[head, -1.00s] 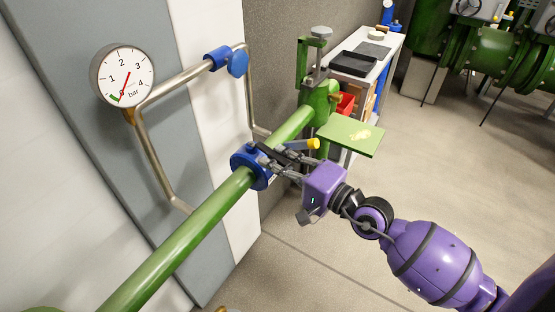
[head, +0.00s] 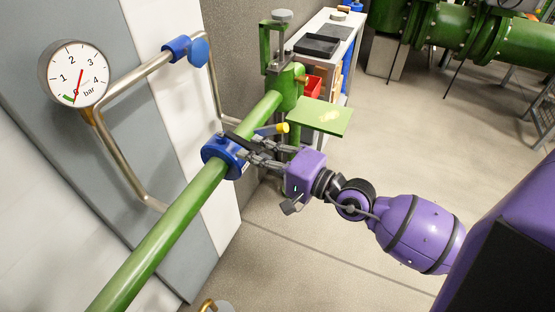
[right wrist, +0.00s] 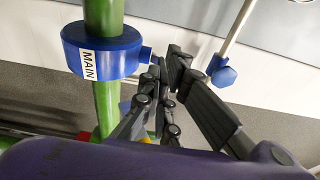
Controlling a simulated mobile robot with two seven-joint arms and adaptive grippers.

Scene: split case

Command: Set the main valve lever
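The main valve (head: 222,157) is a blue collar on a sloping green pipe (head: 165,230). Its white label reads MAIN in the right wrist view (right wrist: 100,50), where a short blue stub sticks out toward my fingers. A lever with a yellow end (head: 283,127) shows beside the valve; much of it is hidden by the fingers. My right gripper (head: 248,150) is at the valve's right side, fingertips close to the stub. The fingertips show close together in the right wrist view (right wrist: 168,68); whether they clasp the lever is unclear. My left gripper is out of view.
A pressure gauge (head: 75,73) with its needle near 0 hangs on the wall at left. A thin bent pipe with a small blue valve (head: 198,50) runs close by. A green plate (head: 320,117) and a workbench (head: 335,18) stand beyond. The floor at right is clear.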

